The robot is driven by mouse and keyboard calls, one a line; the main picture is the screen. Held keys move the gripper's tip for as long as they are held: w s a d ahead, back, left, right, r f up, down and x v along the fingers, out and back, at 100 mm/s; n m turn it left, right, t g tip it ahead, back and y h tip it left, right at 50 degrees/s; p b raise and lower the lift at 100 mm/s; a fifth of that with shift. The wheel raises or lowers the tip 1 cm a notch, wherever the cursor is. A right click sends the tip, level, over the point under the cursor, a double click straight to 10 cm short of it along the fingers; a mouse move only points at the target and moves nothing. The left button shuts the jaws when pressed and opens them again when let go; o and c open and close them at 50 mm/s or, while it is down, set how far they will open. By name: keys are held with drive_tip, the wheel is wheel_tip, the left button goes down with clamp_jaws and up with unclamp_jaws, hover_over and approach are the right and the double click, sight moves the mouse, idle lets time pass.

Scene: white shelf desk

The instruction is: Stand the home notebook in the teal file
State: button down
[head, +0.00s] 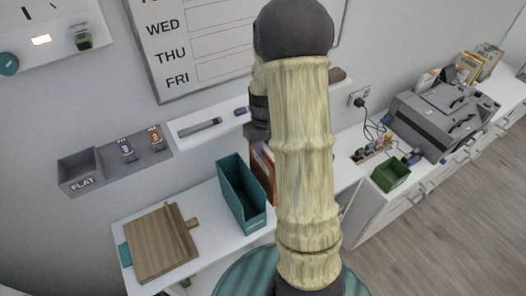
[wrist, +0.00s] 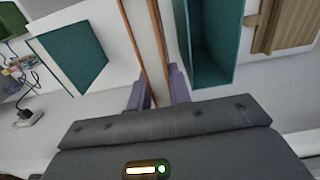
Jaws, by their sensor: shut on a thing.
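My gripper (wrist: 159,92) is shut on a notebook with brown covers and pale pages (wrist: 146,35), seen edge-on between the purple fingers in the wrist view. I take this to be the home notebook; no label is readable. In the head view part of its orange-brown cover (head: 262,172) shows upright beside the teal file, and my arm hides the fingers and the rest. The teal file (head: 239,200) is an open-topped box on the white desk. In the wrist view the teal file (wrist: 208,75) is just right of the notebook and looks empty inside.
A wooden board (head: 155,245) lies left of the file. Right of my arm are a green box (head: 391,174) and a grey printer (head: 440,118).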

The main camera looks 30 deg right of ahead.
drive_tip(key=s+b, duration=0.6)
drive_tip(key=s, duration=1.3)
drive_tip(key=shift+s+d, duration=0.2)
drive_tip(key=shift+d, duration=0.15)
